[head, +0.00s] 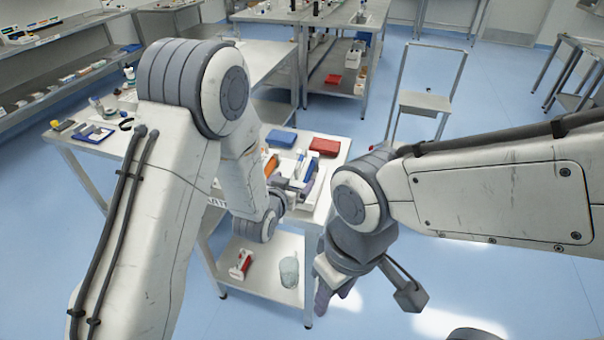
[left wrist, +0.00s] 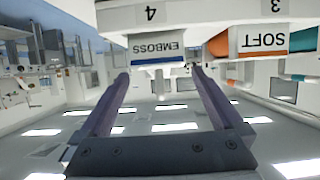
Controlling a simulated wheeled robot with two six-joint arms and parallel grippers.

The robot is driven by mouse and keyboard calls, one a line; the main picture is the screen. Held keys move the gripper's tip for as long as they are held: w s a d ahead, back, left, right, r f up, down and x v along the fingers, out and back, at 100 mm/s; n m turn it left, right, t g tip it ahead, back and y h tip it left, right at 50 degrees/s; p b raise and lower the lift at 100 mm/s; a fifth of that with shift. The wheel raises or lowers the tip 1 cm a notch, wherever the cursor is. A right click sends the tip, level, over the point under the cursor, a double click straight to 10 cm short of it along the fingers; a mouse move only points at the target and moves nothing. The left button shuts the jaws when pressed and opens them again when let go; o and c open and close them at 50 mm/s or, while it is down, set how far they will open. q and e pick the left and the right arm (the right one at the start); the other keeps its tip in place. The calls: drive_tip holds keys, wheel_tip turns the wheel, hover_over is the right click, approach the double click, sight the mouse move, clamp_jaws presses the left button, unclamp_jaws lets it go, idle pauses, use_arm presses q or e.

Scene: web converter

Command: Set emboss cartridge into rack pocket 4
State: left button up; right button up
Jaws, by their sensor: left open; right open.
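The emboss cartridge (left wrist: 157,47) shows in the left wrist view, which is upside down. Its white label reads EMBOSS and has a blue stripe. It stands in line with the number 4 on the white rack front (left wrist: 205,12); how deep it sits in the pocket I cannot tell. My left gripper (left wrist: 161,78) is open, its two dark fingers apart on either side of the cartridge's handle end, with no clear contact. In the head view my left gripper (head: 285,194) is at the bench's front edge, partly hiding the rack. My right gripper (head: 366,290) is open and empty, in front of the bench.
A SOFT cartridge (left wrist: 262,40) with an orange stripe stands in line with number 3, beside the emboss one. A blue bin (head: 281,138) and a red bin (head: 325,146) lie behind the rack on the bench. A glass container (head: 289,272) stands on the lower shelf.

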sight(300, 172)
use_arm(q)
drive_tip(key=x, duration=0.2)
drive_tip(key=shift+w+d+f, duration=0.1)
drive_tip(key=shift+w, duration=0.25)
drive_tip(key=p+x, duration=0.2)
drive_tip(key=x, duration=0.2)
drive_tip(key=shift+w+d, duration=0.1)
drive_tip(key=shift+d, duration=0.05)
drive_tip(key=shift+w+d+f+p, duration=0.15)
drive_tip(key=shift+w+p, duration=0.15)
drive_tip(key=shift+w, duration=0.1)
clamp_jaws()
drive_tip(key=shift+r, duration=0.25)
